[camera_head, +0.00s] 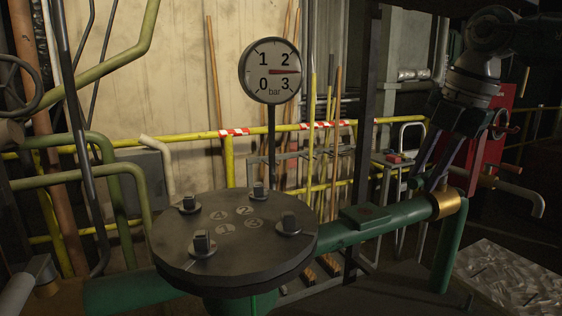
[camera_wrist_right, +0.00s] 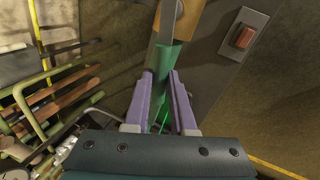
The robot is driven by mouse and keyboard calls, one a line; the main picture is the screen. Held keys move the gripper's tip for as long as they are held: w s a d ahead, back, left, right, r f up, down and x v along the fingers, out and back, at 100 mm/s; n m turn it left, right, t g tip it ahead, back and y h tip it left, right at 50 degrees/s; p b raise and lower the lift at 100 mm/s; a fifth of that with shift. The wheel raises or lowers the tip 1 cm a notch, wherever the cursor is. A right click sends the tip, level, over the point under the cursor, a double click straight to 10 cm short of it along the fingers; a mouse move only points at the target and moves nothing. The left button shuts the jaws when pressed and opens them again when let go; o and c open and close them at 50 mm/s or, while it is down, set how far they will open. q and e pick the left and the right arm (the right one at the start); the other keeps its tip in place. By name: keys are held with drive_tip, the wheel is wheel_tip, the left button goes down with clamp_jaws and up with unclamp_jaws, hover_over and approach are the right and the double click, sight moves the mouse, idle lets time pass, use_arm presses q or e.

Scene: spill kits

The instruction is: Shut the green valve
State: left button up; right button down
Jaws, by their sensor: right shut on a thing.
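The green valve has a brass body (camera_head: 449,203) on the green pipe (camera_head: 405,215) at the right of the head view. In the right wrist view, its brass part (camera_wrist_right: 186,22) shows at the top, with a flat grey lever (camera_wrist_right: 170,18) that runs into a green grip (camera_wrist_right: 161,62). My right gripper (camera_head: 430,180) comes down from the upper right onto the valve. Its two lavender fingers (camera_wrist_right: 167,100) are shut on the green grip in the right wrist view. The lever's exact angle to the pipe is hard to tell. My left gripper is not in view.
A round gauge (camera_head: 271,70) has its red needle between 2 and 3 bar. A dark bolted flange (camera_head: 225,262) stands front centre. Another brass fitting (camera_head: 68,296) is at lower left. A metal-topped surface (camera_head: 510,275) lies at lower right; yellow rails (camera_head: 185,140) cross behind.

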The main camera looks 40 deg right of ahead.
drive_tip(key=shift+s+n, duration=0.25)
drive_tip(key=shift+n, duration=0.15)
drive_tip(key=shift+s+d+n+y, duration=0.1)
drive_tip(key=shift+s+n+y, duration=0.35)
drive_tip(key=shift+n, duration=0.35)
drive_tip(key=shift+s+d+n, duration=0.2)
drive_tip(key=shift+s+n, duration=0.3)
drive_tip(key=shift+n, duration=0.2)
drive_tip(key=shift+s+d+n+y, duration=0.2)
drive_tip(key=shift+s+n+y, duration=0.2)
drive_tip(key=shift+n, duration=0.4)
drive_tip(key=shift+s, duration=0.1)
